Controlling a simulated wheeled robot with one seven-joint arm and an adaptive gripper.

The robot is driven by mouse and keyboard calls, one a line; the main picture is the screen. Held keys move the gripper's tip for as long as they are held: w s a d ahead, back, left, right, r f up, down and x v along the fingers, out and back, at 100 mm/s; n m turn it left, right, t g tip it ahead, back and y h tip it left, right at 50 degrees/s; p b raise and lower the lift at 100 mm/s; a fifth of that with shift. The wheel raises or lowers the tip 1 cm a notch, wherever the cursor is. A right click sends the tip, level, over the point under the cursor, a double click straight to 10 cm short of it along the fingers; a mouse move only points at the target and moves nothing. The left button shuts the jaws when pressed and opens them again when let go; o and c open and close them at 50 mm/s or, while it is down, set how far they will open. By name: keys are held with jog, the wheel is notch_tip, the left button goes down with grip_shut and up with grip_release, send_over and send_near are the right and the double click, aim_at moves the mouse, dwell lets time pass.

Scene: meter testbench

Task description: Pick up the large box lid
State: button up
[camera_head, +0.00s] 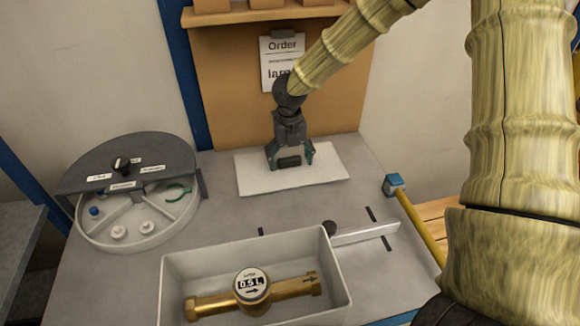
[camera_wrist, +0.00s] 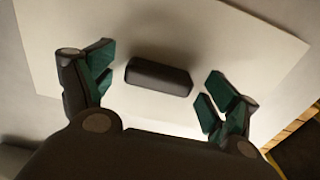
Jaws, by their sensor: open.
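The large box lid (camera_head: 328,169) is a flat white rectangle lying on the grey bench at the back. A dark handle block (camera_head: 290,161) stands on its middle. In the wrist view the lid (camera_wrist: 220,30) fills most of the picture, with its dark handle (camera_wrist: 158,77) between my fingers. My gripper (camera_head: 290,155) is above the lid, pointing down. In the wrist view my gripper (camera_wrist: 158,85) is open, with one green-padded finger on each side of the handle and a gap on both sides. I cannot tell how high the fingertips are above the lid.
A white open box (camera_head: 335,275) at the front holds a brass meter (camera_head: 253,288). A round sorting tray (camera_head: 165,232) with a dark half cover (camera_head: 130,160) stands at left. A yellow bar with a blue end (camera_head: 396,184) lies at right. An order sheet (camera_head: 281,62) hangs behind my arm.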

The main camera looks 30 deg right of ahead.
jog(key=shift+c, duration=0.5)
jog(key=c, duration=1)
jog(key=shift+c, duration=0.5)
jog(key=shift+r, duration=0.1)
